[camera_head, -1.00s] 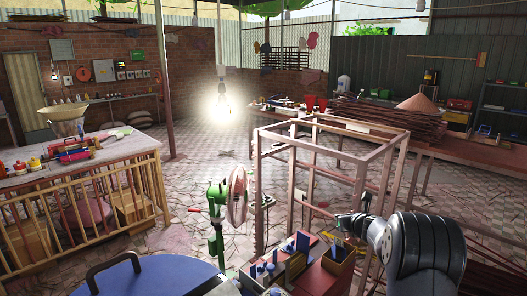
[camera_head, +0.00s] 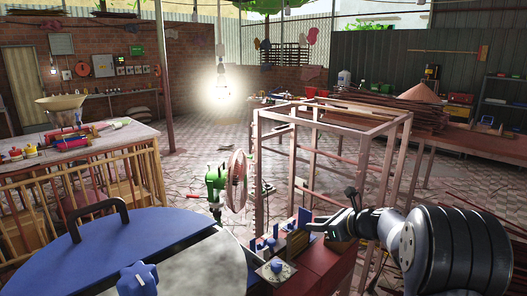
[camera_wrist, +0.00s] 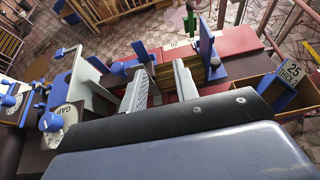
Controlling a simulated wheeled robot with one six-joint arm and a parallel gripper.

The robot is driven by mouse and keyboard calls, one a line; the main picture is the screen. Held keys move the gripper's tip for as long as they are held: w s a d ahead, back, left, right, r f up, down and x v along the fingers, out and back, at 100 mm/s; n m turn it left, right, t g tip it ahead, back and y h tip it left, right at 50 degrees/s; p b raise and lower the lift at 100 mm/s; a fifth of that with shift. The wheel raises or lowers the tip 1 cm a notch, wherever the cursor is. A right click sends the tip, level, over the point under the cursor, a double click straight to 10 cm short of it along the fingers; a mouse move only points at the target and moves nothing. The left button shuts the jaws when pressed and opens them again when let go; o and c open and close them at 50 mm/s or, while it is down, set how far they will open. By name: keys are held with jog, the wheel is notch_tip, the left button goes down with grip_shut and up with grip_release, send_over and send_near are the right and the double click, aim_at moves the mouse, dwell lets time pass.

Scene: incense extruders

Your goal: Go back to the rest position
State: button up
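My gripper (camera_head: 314,226) shows in the head view at the end of my arm, at the lower right, above the red-brown bench. In the wrist view my gripper (camera_wrist: 160,88) has its two pale fingers apart, with a gap between them and nothing clearly held. Below the fingers is a red bench top (camera_wrist: 232,43) with blue and white fixtures. A blue upright plate (camera_wrist: 206,45) stands just beyond the right finger; whether they touch I cannot tell. A wooden box with a blue "25 min" tag (camera_wrist: 289,80) is to the right.
A blue round lid (camera_head: 85,262) with a dark handle is at the lower left. A dial marked GAP (camera_wrist: 68,117) is left of the fingers. A green-and-red wheel machine (camera_head: 236,182) and a wooden frame (camera_head: 256,160) stand beyond the bench. Tiled floor (camera_head: 190,170) is open behind.

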notch_tip(320, 180, down, 9)
jog(key=shift+w+f, duration=0.1)
dwell(0.6)
